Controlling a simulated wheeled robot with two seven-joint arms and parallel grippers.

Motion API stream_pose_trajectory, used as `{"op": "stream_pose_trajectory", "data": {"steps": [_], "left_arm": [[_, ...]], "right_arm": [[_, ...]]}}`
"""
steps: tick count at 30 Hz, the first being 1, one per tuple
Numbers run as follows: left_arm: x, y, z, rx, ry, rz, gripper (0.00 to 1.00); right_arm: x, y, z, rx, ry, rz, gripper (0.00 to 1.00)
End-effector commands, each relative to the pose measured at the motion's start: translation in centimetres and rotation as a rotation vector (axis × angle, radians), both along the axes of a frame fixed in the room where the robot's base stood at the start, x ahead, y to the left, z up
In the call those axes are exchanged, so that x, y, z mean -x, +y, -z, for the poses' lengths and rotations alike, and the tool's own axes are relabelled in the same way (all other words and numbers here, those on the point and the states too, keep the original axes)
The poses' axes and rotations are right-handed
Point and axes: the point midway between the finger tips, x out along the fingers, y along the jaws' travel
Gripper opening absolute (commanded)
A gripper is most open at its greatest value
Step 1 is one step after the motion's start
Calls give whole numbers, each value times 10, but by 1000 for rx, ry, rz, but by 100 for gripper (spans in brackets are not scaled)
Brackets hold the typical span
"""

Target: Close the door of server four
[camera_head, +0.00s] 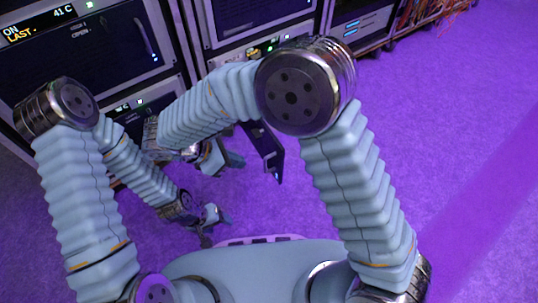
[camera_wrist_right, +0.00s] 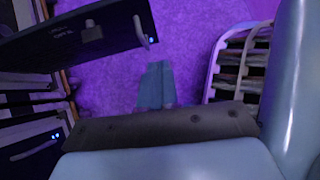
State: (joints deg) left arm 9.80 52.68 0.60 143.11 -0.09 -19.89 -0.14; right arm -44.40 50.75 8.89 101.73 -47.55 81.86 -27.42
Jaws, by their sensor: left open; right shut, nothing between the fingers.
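An open dark door (camera_head: 268,150) juts out from the racks in the head view, partly hidden by my right arm. In the right wrist view the open door (camera_wrist_right: 75,45) is at the upper left, with a pale handle and a small blue light near its free end. I cannot read a number that marks it as server four. My right gripper (camera_head: 232,160) is shut and empty near the door, to its left in the head view; its fingers (camera_wrist_right: 155,85) show over bare floor. My left gripper (camera_head: 213,225) is open and empty, low over the floor.
A server front (camera_head: 85,50) with a handle and a display reading 41 C stands at the upper left. More racks (camera_head: 255,25) line the back, with loose cables (camera_head: 425,12) at the far right. The purple floor (camera_head: 450,120) is clear on the right.

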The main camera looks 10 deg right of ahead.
Motion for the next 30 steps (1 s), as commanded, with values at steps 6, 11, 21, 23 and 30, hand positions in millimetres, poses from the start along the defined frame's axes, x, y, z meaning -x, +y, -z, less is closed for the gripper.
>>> {"op": "stream_pose_trajectory", "data": {"steps": [6,11,21,23,30], "left_arm": [[0,1,9,0,0,-1,64],[0,0,13,1,1,-1,64],[0,0,28,2,0,-1,64],[-1,0,30,2,0,-1,64],[-1,0,33,2,-2,-2,64]], "right_arm": [[-3,14,-35,121,-84,-89,0],[-8,-1,-21,123,-83,-88,0],[-29,-50,29,122,-81,-85,0],[-33,-58,33,120,-83,-83,0],[-45,-84,31,120,-83,-85,0]]}}
